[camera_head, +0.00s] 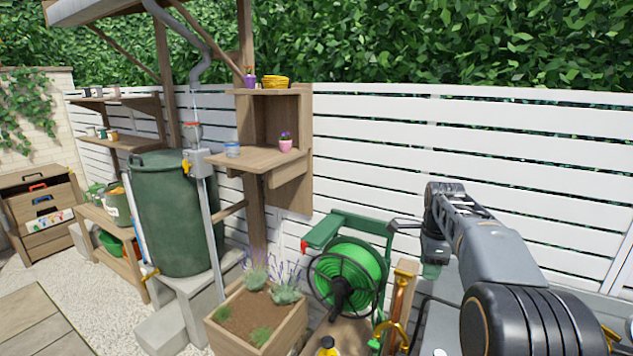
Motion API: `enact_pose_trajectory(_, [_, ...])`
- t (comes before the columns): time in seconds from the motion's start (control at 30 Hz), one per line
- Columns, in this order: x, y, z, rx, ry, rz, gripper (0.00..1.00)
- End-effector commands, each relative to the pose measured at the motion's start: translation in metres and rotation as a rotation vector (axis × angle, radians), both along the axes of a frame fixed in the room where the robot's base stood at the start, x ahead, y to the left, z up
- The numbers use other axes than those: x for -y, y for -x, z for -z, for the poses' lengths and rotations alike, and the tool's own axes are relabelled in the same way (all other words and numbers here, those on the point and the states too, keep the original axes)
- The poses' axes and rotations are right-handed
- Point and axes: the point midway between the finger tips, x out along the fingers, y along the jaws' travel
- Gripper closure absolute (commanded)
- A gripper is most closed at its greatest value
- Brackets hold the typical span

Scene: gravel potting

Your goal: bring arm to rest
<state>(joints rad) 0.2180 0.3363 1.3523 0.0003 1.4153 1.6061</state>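My arm reaches in from the lower right, bent, with its grey link and large black ribbed joint close to the camera. Its far end, with my gripper (432,250), is in front of the white slatted fence, just right of the green hose reel (350,272).
A wooden planter (255,325) with lavender stands left of the reel. A green water barrel (178,215) stands on grey blocks. A wooden shelf (262,160) holds a pink pot (285,145). Drawers (45,212) stand far left. Gravel ground (100,295) is open at lower left.

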Motion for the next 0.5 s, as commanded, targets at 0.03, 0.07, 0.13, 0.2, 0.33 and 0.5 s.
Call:
enact_pose_trajectory(0.03, [0.0,0.0,0.005,0.0,0.002,-0.051,0.61])
enact_pose_trajectory(0.07, [0.0,0.001,0.008,-0.003,0.003,-0.085,0.61])
enact_pose_trajectory(0.13, [0.0,0.002,0.017,-0.006,0.005,-0.176,0.61])
enact_pose_trajectory(0.2, [0.0,0.007,0.025,-0.007,0.009,-0.278,0.61])
enact_pose_trajectory(0.33, [-0.006,0.021,0.037,0.0,0.022,-0.515,0.61])
enact_pose_trajectory(0.5, [-0.031,0.069,0.046,0.043,0.079,-1.008,0.61])
